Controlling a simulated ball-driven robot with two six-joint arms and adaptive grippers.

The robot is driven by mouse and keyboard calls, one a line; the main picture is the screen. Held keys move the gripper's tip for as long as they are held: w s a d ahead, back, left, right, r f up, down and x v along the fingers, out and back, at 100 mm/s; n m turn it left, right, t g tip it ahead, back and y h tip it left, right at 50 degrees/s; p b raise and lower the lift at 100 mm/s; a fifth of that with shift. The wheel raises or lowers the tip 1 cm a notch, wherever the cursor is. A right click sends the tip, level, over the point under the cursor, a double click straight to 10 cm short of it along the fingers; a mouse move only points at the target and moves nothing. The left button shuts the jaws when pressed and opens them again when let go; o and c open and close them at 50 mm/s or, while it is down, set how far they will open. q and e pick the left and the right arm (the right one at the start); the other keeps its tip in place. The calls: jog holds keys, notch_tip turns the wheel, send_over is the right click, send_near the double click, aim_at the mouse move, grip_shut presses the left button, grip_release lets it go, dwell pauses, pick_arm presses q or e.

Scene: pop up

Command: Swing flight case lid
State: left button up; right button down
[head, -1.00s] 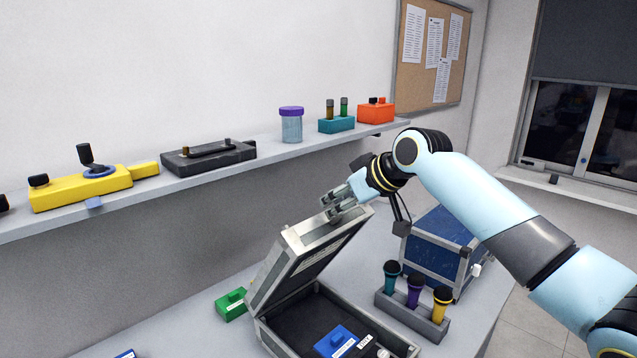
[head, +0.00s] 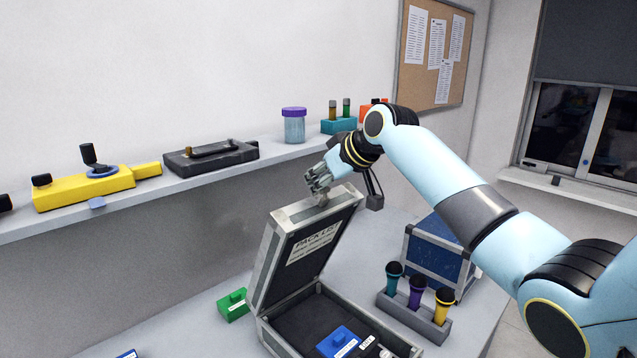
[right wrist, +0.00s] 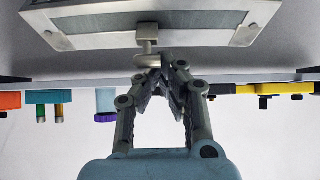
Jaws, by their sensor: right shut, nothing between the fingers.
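The flight case (head: 365,315) stands on the table in the head view, with a black-lined inside. Its lid (head: 297,250) is hinged open and stands steeply raised, with a label on its inner face. My right gripper (head: 318,182) is at the lid's upper edge, shut with nothing between its fingers. In the right wrist view, the fingertips (right wrist: 168,62) meet beside a small latch piece on the lid's edge (right wrist: 150,40); whether they touch it I cannot tell. A blue box (head: 338,342) lies inside the case. My left gripper is not in view.
A rack with several microphones (head: 414,310) and a blue case (head: 437,252) stand right of the flight case. A green box (head: 232,304) lies to its left. The wall shelf (head: 225,170) behind carries a jar (head: 293,127) and several devices.

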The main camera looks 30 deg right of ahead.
jog(key=shift+w+d, duration=0.1)
jog(key=shift+d, duration=0.05)
jog(key=shift+w+a+r+b, duration=0.15)
jog(key=shift+w+r+b, duration=0.05)
jog(key=shift+w, duration=0.5)
jog(key=shift+w+a+r+b, duration=0.15)
jog(key=shift+w, duration=0.55)
jog(key=shift+w+a+r, duration=0.25)
jog(key=shift+w+a, duration=0.05)
jog(key=shift+w, duration=0.3)
jog(key=c, duration=1.6)
grip_release()
jog(key=shift+o, duration=0.2)
jog(key=shift+s, duration=0.1)
